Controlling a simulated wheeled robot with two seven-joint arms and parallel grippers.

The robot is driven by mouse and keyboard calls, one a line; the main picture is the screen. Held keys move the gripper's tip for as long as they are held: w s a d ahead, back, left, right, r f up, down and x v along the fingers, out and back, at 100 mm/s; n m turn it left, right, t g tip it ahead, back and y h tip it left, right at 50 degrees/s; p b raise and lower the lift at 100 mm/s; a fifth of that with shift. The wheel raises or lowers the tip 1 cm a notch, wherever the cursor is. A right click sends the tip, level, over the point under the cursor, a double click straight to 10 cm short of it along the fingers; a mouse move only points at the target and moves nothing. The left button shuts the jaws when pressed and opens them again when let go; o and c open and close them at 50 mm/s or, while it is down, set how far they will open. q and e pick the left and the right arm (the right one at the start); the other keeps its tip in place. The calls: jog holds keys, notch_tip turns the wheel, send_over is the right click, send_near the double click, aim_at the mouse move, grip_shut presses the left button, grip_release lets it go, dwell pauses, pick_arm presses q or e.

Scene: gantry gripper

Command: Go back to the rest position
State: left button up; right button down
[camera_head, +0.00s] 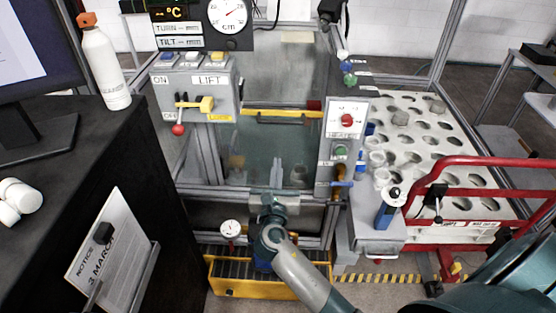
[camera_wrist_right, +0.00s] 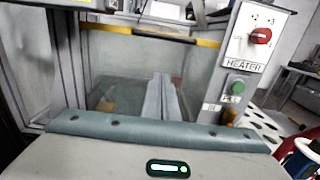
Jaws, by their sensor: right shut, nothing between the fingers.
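My right gripper (camera_head: 277,172) is in front of the clear-walled gantry tank, roughly at the middle of the head view. Its two narrow grey fingers are together, with nothing between them. They also show in the right wrist view (camera_wrist_right: 162,92), upright against the tank's front panel (camera_wrist_right: 130,60). I cannot tell whether the fingers touch the panel. My right arm reaches in from the lower right. My left gripper is not in view.
A control box with a LIFT label (camera_head: 195,92) is at left of the tank, and a heater box with a red knob (camera_head: 345,120) is at right. A yellow bin (camera_head: 268,288) lies below. A red rail (camera_head: 480,160) and white perforated tray (camera_head: 410,104) are at right.

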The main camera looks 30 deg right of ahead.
jog(key=shift+s+a, duration=0.15)
jog(key=shift+s, duration=0.2)
dwell(0.3)
jog(key=s+a+f+m+g+y, duration=0.1)
jog(key=s+f+m+g+y, duration=0.1)
jog(key=f, duration=1)
jog(key=s+a+f+m+g+y, duration=0.2)
jog(key=f+m, duration=0.1)
jog(key=f, duration=1)
jog(key=s+a+f+m+g+y, duration=0.1)
jog(key=s+f+m+g+y, duration=0.15)
jog(key=s+f, duration=0.5)
jog(key=s+a+f+m+g+y, duration=0.1)
jog(key=s+f+m, duration=0.25)
jog(key=f, duration=0.65)
jog(key=s+f+m+g, duration=0.2)
jog(key=s+f+m, duration=0.3)
jog(key=s, duration=0.8)
jog(key=s+f+m+g+y, duration=0.1)
jog(key=s+f+m, duration=0.5)
jog(key=s, duration=0.7)
jog(key=s+f+m+g+y, duration=0.1)
jog(key=s+f+m+g, duration=0.3)
jog(key=s+f, duration=0.4)
jog(key=s+m, duration=0.1)
jog(key=s, duration=0.4)
jog(key=shift+s+a+f, duration=0.15)
jog(key=shift+s, duration=0.15)
